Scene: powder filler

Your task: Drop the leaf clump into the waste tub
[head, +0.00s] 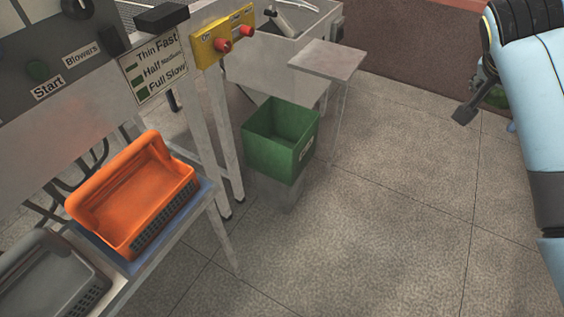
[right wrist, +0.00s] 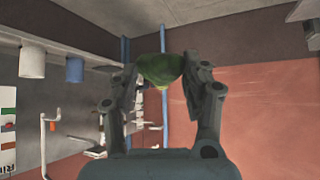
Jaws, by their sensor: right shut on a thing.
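The waste tub (head: 283,141) is a green, open-topped square bin with a small label. It stands on a low grey support near the middle of the head view, and the inside that shows looks empty. My right gripper (head: 470,106) is at the upper right of the head view, well to the right of the tub and apart from it. In the right wrist view its fingers (right wrist: 160,72) are shut on the dark green leaf clump (right wrist: 160,68). My left gripper is not in view.
An orange crate (head: 135,196) sits on a bench at left, with a grey crate (head: 48,277) in front. A control panel (head: 60,50) and a yellow panel with red buttons (head: 222,37) stand behind. A small grey shelf (head: 314,60) juts out behind the tub. The floor (head: 400,220) to the right is clear.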

